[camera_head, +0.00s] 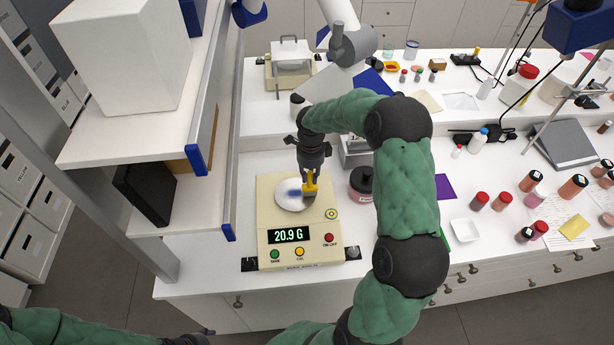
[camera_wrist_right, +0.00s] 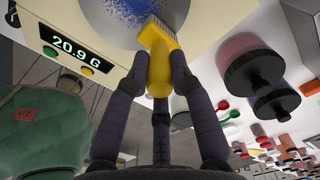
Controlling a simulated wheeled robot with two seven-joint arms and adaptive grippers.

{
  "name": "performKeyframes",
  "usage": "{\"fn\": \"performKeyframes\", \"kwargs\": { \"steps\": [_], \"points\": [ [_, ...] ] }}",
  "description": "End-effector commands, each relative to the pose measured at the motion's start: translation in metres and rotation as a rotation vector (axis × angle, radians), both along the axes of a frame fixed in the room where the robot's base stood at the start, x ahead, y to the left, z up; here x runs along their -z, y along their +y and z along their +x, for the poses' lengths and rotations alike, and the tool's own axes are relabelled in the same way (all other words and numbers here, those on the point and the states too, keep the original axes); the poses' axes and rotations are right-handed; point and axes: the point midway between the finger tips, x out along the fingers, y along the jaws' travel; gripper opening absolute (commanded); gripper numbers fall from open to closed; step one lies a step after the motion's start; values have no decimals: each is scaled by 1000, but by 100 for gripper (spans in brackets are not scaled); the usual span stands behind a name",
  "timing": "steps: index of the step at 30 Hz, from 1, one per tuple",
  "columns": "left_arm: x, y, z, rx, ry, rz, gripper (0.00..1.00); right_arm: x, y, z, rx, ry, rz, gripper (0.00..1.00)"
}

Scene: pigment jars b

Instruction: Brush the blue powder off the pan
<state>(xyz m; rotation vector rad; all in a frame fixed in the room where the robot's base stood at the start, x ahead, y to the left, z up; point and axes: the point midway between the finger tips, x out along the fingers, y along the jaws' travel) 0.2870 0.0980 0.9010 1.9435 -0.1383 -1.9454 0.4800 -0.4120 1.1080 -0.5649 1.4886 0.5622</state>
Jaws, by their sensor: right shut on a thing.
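The round pale pan (camera_head: 286,204) sits on the cream scale (camera_head: 322,236), whose display reads 20.9 G. Blue powder (camera_head: 294,193) shows as a patch on the pan; in the right wrist view the powder (camera_wrist_right: 128,14) is a speckled spread. My right gripper (camera_head: 309,178) is shut on a yellow brush (camera_head: 312,188) over the right part of the pan. In the right wrist view the fingers (camera_wrist_right: 160,78) grip the yellow handle (camera_wrist_right: 157,62), with pale bristles at the pan's edge beside the powder. Only a dark bit of my left gripper (camera_head: 190,339) shows at the bottom edge.
A dark-lidded jar (camera_head: 361,182) stands just right of the scale. A white shelf (camera_head: 170,140) rises at the left. Red-capped jars (camera_head: 480,201) and a white dish (camera_head: 465,230) are on the right of the bench. A caged balance (camera_head: 290,65) stands behind.

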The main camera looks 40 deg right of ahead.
Motion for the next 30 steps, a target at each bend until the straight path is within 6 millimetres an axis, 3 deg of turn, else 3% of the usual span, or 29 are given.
{"fn": "performKeyframes", "kwargs": {
  "steps": [30],
  "points": [
    [19,0,0,0,0,0,58,2,47,29,-3,-1,-1,0]
  ]
}}
